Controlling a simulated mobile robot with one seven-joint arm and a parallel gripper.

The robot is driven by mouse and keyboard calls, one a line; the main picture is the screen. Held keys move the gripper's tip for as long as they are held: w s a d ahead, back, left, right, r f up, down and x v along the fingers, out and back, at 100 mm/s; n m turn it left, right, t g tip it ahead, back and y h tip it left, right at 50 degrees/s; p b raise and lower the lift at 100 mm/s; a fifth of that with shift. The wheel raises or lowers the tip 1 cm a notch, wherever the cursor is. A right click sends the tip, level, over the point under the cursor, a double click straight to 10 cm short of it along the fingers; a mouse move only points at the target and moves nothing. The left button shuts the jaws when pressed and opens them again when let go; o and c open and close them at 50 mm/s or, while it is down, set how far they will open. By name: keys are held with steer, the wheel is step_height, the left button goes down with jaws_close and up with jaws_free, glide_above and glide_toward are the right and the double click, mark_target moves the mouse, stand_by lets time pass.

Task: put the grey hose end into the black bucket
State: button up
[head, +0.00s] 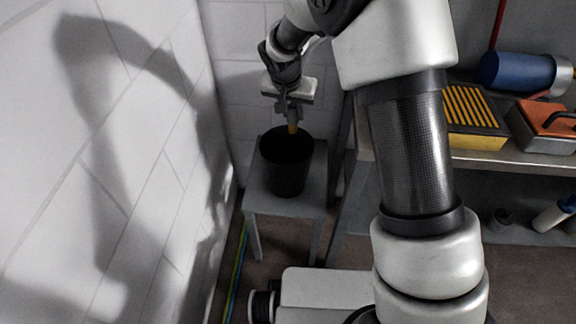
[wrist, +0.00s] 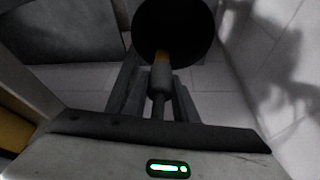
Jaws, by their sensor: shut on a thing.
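The black bucket (head: 287,178) stands upright on a small grey stool; its dark round shape also shows at the top of the wrist view (wrist: 178,22). My gripper (head: 290,108) is above the bucket's far rim, pointing down. In the wrist view my gripper (wrist: 157,98) is shut on the grey hose end (wrist: 160,78), a grey cylinder with a yellow-orange tip. The tip (head: 292,128) overlaps the bucket's far rim in the head view, and the near edge of the bucket in the wrist view. I cannot tell whether it is below the rim.
The grey stool (head: 258,199) stands by the white block wall (head: 130,150). A workbench at right holds a yellow-black slotted box (head: 474,118), an orange-topped case (head: 548,122) and a blue cylinder (head: 517,71). Green and blue lines (head: 235,270) run along the floor by the wall.

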mark_target(293, 123)
steer(key=shift+f+b, duration=1.1)
steer(key=shift+f, duration=1.2)
steer(key=o, duration=1.2)
steer(key=shift+c, duration=0.2)
steer(key=p+v, duration=0.3)
steer(key=v, duration=1.4)
steer(key=shift+s+r, duration=0.15)
steer(key=shift+r, duration=0.05)
